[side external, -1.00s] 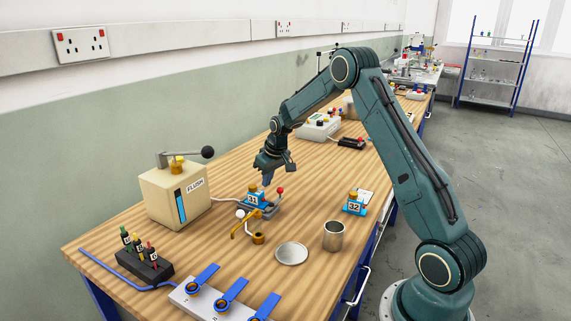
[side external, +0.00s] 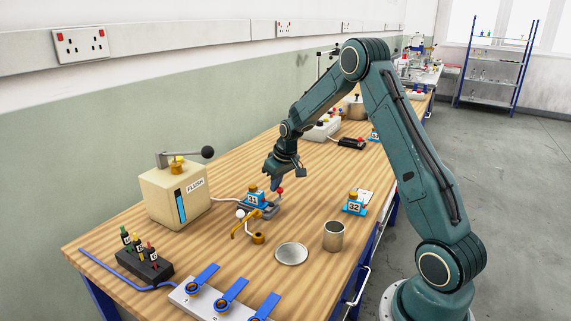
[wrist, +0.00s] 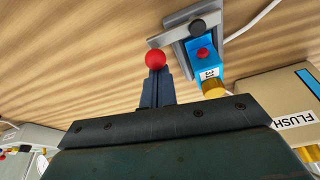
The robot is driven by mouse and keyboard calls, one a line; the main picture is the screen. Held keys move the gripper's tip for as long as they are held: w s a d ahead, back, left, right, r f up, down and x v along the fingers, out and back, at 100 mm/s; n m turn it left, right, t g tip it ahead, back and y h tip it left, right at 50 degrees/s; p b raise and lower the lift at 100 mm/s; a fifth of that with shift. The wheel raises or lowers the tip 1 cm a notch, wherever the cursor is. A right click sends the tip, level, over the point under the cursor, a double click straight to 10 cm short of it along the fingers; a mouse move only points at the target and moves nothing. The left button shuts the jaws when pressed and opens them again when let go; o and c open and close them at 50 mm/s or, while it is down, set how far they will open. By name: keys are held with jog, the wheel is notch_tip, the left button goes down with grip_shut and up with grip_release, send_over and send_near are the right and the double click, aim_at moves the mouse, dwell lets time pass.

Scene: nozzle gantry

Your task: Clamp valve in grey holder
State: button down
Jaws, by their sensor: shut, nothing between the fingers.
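The blue valve labelled 31 (side external: 254,201) with a brass-coloured cap sits in the grey holder (side external: 270,211). In the wrist view the blue valve (wrist: 203,62) lies against the grey holder (wrist: 176,19), right of my fingers. The holder's red ball knob (side external: 280,190) stands at its right side, and in the wrist view the red ball (wrist: 155,58) is just beyond my fingertips. My gripper (side external: 275,187) is shut and empty, pointing down at the knob. It also shows in the wrist view (wrist: 157,75). Whether fingertips and ball touch, I cannot tell.
A cream FLUSH box (side external: 174,199) with a lever stands left of the holder. A brass nozzle arm (side external: 247,230) is in front. A second blue valve, 32 (side external: 354,204), a metal cup (side external: 334,236) and a round dish (side external: 291,254) stand to the right.

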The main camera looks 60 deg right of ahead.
jog(key=shift+s+d+m+h, duration=0.1)
jog(key=shift+s+m+h, duration=0.2)
jog(key=shift+m, duration=0.4)
jog(key=shift+s+m+h, duration=0.3)
jog(key=shift+s+m, duration=0.35)
jog(key=shift+m, duration=0.55)
jog(key=s+m, duration=0.1)
jog(key=m, duration=0.1)
jog(key=m+g+h, duration=0.1)
jog(key=shift+s+m, duration=0.35)
jog(key=shift+m, duration=0.05)
jog(key=m, duration=0.1)
jog(key=s+a+m+g, duration=0.1)
jog(key=m, duration=0.1)
jog(key=shift+s+a+m+h, duration=0.1)
jog(key=shift+s+m+h, duration=0.2)
jog(key=m, duration=0.1)
jog(key=s+a+m+g, duration=0.1)
jog(key=shift+m, duration=0.3)
jog(key=m, duration=0.1)
jog(key=a+m+g, duration=0.1)
jog(key=m, duration=0.1)
jog(key=shift+s+a, duration=0.1)
jog(key=shift+s, duration=0.3)
jog(key=shift+s+a, duration=0.1)
jog(key=shift+a, duration=0.3)
